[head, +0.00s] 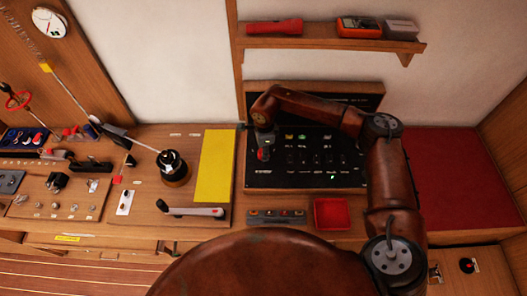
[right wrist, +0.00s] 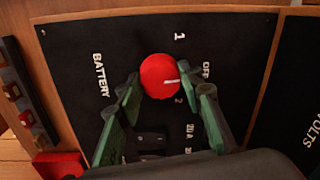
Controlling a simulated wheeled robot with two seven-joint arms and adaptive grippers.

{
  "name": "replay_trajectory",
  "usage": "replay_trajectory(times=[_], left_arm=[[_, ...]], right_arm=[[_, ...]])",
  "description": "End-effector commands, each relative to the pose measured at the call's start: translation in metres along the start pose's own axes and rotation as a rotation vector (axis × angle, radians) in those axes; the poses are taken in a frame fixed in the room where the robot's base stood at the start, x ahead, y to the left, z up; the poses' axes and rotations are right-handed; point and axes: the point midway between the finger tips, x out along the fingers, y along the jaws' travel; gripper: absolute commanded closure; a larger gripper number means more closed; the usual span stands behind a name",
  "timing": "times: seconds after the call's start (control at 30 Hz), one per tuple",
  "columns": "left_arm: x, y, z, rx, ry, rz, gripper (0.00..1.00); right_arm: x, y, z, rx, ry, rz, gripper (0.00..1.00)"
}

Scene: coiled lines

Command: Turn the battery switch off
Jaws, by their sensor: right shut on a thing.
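The battery switch is a round red knob (right wrist: 158,76) on a black panel (right wrist: 105,30), with the labels BATTERY, 1, OFF and 2 around it. Its white mark points to the right in the right wrist view, roughly toward OFF. My right gripper (right wrist: 166,92) is shut on the knob, with green fingers on either side of it; the exact contact of the right-hand finger is hard to see. In the head view, my right gripper (head: 264,150) is at the panel's left end, largely covering the knob. My left gripper is not in view.
A red tray (head: 332,214) and a strip of small sockets (head: 276,216) lie below the panel. A yellow sheet (head: 217,165), a winch (head: 173,169) and a lever handle (head: 192,211) are to the left. A shelf (head: 330,43) with a flashlight (head: 275,27) is above.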

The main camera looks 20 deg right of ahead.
Motion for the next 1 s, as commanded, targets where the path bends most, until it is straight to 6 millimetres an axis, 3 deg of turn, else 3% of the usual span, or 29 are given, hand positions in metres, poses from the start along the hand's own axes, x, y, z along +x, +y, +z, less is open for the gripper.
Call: replay_trajectory(times=[0.53, 0.57, 0.8, 1.0], left_arm=[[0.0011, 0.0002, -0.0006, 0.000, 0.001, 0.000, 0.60], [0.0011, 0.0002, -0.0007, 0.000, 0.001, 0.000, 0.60], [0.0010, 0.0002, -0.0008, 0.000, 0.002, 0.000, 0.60], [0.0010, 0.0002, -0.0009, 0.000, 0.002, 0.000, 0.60]], right_arm=[[0.0000, 0.0002, 0.0004, 0.026, 0.001, 0.001, 0.90], [0.0000, 0.0002, 0.0004, 0.026, 0.001, 0.001, 0.65], [0.0001, 0.0002, 0.0004, 0.026, 0.001, 0.001, 0.48], [0.0000, 0.0001, 0.0002, 0.026, 0.001, 0.000, 0.48]])
